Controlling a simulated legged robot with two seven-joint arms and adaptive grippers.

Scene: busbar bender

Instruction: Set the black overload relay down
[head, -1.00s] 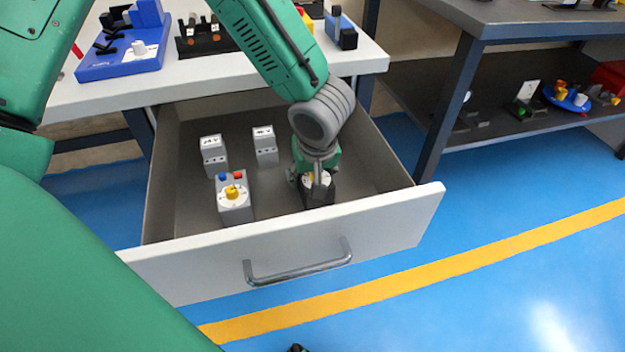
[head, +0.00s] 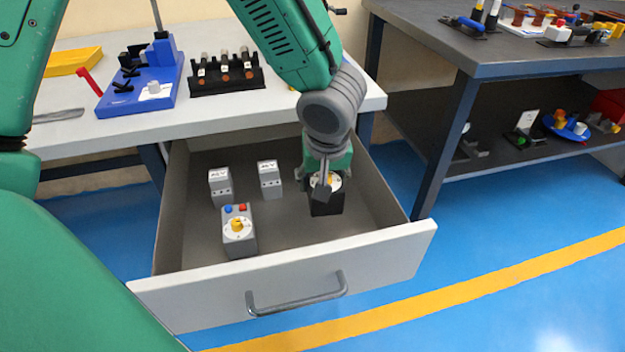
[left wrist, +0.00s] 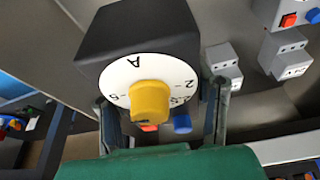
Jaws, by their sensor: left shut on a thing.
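The black overload relay (head: 327,204) has a white dial and a yellow knob. It is over the right part of the open drawer (head: 385,262) and appears raised off the drawer floor. My left gripper (head: 326,180) is shut on it from above. In the left wrist view the relay (left wrist: 135,38) sits between the two fingers (left wrist: 161,105), its dial facing the camera. A red and a blue button show by the dial's lower edge. The relay's underside is hidden. My right gripper is not in view.
A grey relay (head: 239,237) with a yellow knob stands at the drawer's left front. Two grey modules (head: 221,187) (head: 269,180) stand behind it. Drawer floor around the held relay is clear. The white table (head: 215,108) overhangs the drawer's back; a dark bench (head: 500,54) stands right.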

